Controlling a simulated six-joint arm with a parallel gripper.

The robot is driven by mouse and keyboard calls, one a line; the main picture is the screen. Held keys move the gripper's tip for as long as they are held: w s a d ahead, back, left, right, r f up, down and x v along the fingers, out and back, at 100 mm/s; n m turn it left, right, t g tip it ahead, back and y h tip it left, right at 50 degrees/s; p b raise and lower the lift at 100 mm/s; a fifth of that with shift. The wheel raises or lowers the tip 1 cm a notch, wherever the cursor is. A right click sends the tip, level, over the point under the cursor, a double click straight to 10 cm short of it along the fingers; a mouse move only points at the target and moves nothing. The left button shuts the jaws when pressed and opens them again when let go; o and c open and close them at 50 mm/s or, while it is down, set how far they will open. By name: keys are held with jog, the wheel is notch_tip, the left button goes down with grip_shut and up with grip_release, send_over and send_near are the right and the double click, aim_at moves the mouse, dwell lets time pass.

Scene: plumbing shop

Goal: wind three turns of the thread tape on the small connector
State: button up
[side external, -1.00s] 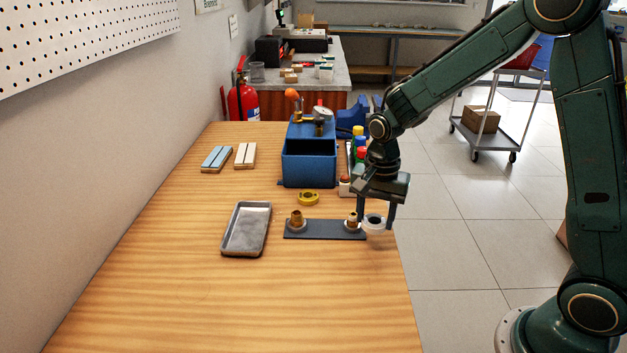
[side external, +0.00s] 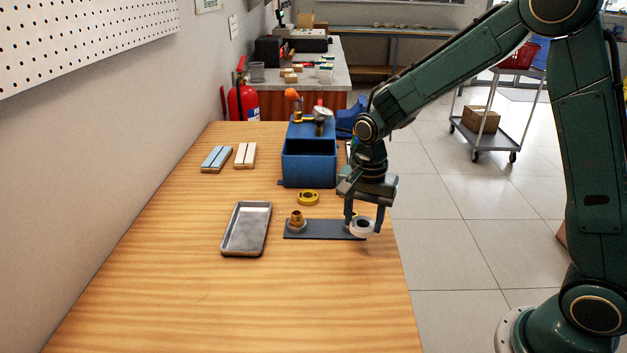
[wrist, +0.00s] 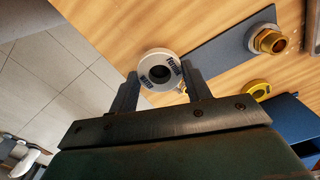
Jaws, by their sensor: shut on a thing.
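My gripper (side external: 363,225) is shut on a white roll of thread tape (side external: 362,230), with one finger on each side. In the wrist view the roll (wrist: 149,58) shows its dark centre and printed lettering. The small connector (side external: 354,215) is brass and stands at the right end of the dark grey plate (side external: 325,232). The roll and fingers hide most of it, on the near side in the side view. I cannot tell whether roll and connector touch, or whether any tape is on the thread. A larger brass fitting (side external: 297,219) stands upright at the plate's left end.
A yellow ring-shaped roll (side external: 308,198) lies behind the plate. A blue box (side external: 309,172) with a gauge stands farther back. A grey metal tray (side external: 232,246) lies to the left. The table's front is clear; its right edge is close to my gripper.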

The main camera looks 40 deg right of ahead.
jog(key=shift+s+a+r, duration=0.15)
jog(key=shift+s+r, duration=0.1)
jog(key=shift+r, duration=0.95)
jog(key=shift+s+a+r, duration=0.2)
jog(key=shift+s+r, duration=0.05)
jog(key=shift+r, duration=0.95)
jog(key=shift+s+a+r, duration=0.15)
jog(key=shift+s+r, duration=0.1)
jog(key=shift+r, duration=0.95)
